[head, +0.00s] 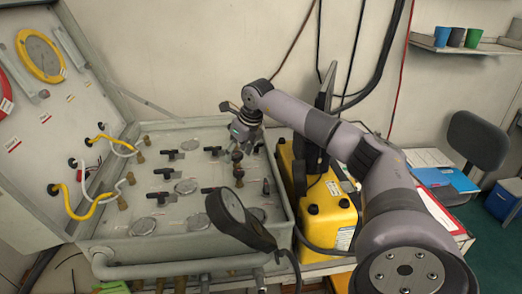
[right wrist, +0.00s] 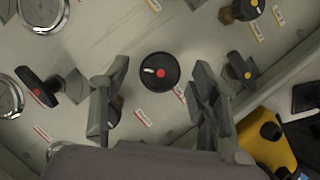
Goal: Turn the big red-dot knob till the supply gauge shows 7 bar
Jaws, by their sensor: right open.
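The round black knob (right wrist: 160,72) with a red dot and a white mark shows in the right wrist view. My right gripper (right wrist: 162,84) is open, with one finger on each side of the knob in that view and gaps showing between; I cannot tell its height above it. In the head view my right gripper (head: 245,130) is over the back right of the panel (head: 110,190), and I cannot make out the knob there. Several round gauges lie on the panel, one at the wrist view's top left (right wrist: 42,10). I cannot tell which is the supply gauge or read it. My left gripper is not in view.
A black T-handle (right wrist: 38,92) with a red dot and a yellow-dot handle (right wrist: 240,70) flank the knob. A yellow case (head: 327,210) stands right of the panel.

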